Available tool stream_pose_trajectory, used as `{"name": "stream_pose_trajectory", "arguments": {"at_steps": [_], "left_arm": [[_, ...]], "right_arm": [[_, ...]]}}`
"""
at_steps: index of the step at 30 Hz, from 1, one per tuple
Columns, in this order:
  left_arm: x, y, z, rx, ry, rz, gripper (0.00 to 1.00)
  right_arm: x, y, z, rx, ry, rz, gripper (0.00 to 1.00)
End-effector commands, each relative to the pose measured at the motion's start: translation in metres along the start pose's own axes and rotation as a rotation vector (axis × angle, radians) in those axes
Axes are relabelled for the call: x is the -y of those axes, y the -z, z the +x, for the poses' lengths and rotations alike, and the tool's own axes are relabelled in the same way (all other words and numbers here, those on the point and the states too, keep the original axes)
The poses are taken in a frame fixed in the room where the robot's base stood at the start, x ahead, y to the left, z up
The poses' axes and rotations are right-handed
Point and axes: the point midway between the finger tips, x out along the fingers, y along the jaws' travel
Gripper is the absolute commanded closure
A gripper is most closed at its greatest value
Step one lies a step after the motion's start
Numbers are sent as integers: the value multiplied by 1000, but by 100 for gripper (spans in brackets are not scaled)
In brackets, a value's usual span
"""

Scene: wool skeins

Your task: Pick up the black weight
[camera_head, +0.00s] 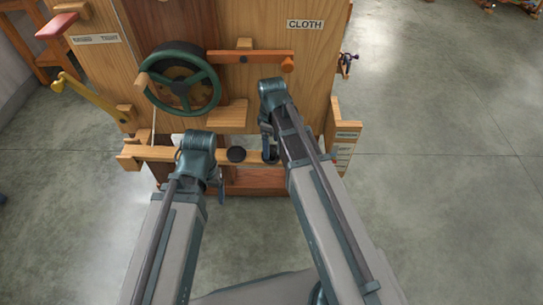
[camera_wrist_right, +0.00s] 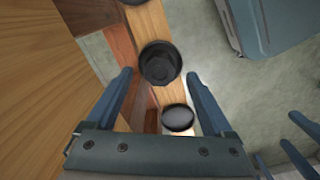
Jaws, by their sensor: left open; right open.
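One black piece (camera_head: 236,154) lies between my two grippers in the head view; a larger-looking dark round piece (camera_wrist_right: 160,63) shows between the fingertips in the right wrist view. A second dark disc (camera_wrist_right: 178,118) lies closer to the palm there. My right gripper (camera_head: 268,142) is open over the bar, holding nothing visible; its fingers (camera_wrist_right: 163,75) show in the wrist view. My left gripper (camera_head: 214,180) is open, left of the black piece.
The wooden machine (camera_head: 300,70) stands directly ahead, with a green handwheel (camera_head: 180,84), an orange lever (camera_head: 250,56) and a yellow lever (camera_head: 90,97). The wooden bar (camera_head: 150,153) crosses its front. Grey floor (camera_head: 440,150) is open to the right.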

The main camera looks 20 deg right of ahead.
Motion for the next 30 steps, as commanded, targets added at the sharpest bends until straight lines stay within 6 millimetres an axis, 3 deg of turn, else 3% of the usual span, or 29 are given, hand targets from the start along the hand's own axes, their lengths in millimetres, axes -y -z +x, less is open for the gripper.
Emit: {"name": "stream_pose_trajectory", "arguments": {"at_steps": [1,5,14,28,30], "left_arm": [[-1,1,14,0,0,0,20],[-3,2,28,0,0,0,20],[-3,2,29,0,0,0,20],[-3,2,29,0,0,0,20],[-3,2,29,0,0,0,20]], "right_arm": [[0,0,14,0,0,0,14],[0,0,28,0,0,0,14],[0,0,29,0,0,0,14],[0,0,29,0,0,0,95],[0,0,29,0,0,0,100]]}}
